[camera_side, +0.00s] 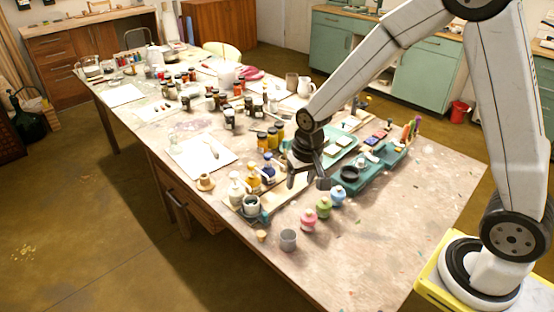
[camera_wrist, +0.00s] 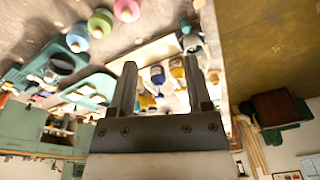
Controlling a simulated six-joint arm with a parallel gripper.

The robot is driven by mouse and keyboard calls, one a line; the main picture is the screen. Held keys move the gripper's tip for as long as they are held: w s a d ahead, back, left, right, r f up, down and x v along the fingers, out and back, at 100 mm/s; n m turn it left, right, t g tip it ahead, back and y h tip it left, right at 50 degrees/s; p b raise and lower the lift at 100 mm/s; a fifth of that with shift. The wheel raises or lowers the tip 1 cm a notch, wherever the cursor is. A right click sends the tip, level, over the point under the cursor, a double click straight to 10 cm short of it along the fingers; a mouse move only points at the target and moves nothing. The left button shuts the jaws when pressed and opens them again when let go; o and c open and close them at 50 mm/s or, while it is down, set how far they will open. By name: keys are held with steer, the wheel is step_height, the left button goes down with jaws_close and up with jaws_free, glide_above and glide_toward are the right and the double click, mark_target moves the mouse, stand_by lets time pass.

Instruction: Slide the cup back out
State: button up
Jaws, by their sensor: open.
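A small grey cup (camera_side: 288,240) stands upright near the table's front edge. A dark-rimmed cup (camera_side: 251,203) sits at a teal holder (camera_side: 262,217) at the end of a wooden board (camera_side: 288,193); how deep it sits I cannot tell. The teal holder also shows in the wrist view (camera_wrist: 193,43). I cannot tell which cup the task means. My gripper (camera_side: 307,180) is open and empty above the board, behind and right of both cups. In the wrist view its two fingers (camera_wrist: 160,66) point toward blue and yellow bottles with nothing between them.
Pink (camera_side: 309,219), green (camera_side: 323,206) and blue (camera_side: 337,195) jars stand right of the board. A teal tray (camera_side: 372,178) with a black dish (camera_side: 349,173) lies behind them. The table's right side is clear.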

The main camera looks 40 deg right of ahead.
mark_target(265, 214)
steer(key=w+f+m, duration=0.1)
steer(key=w+f, duration=0.2)
steer(key=w+a+f+m+g, duration=0.1)
steer(key=w+f+m, duration=0.1)
steer(key=w+f, duration=0.1)
steer(key=w+a+f+m, duration=0.1)
steer(key=w+f+m, duration=0.1)
steer(key=w+f, duration=0.2)
steer(key=shift+w+a, duration=0.15)
steer(key=shift+w, duration=0.25)
steer(key=shift+f, duration=0.1)
steer(key=shift+f, duration=3.85)
jaws_close()
